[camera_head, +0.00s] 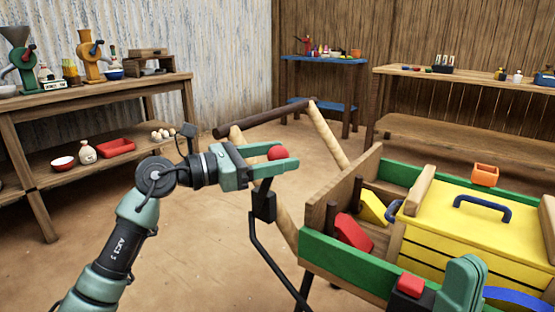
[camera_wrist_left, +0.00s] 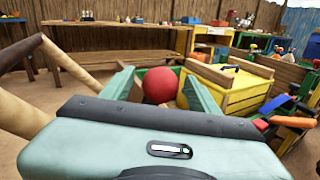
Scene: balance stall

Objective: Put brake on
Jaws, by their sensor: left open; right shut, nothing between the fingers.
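The brake lever (camera_head: 263,205) is a dark stem with a black block at the front of the wooden cart (camera_head: 345,262). Its red ball knob (camera_head: 277,153) is at the top and also shows in the left wrist view (camera_wrist_left: 160,85). My left gripper (camera_head: 275,158) is open, with one finger on each side of the knob. In the left wrist view a gap shows beside the ball; contact is unclear. Part of the stem is hidden behind the gripper. My right gripper (camera_head: 462,283) is shut and empty at the lower right, partly cut off.
A wooden table (camera_head: 95,88) with mills stands left. Open floor lies between.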

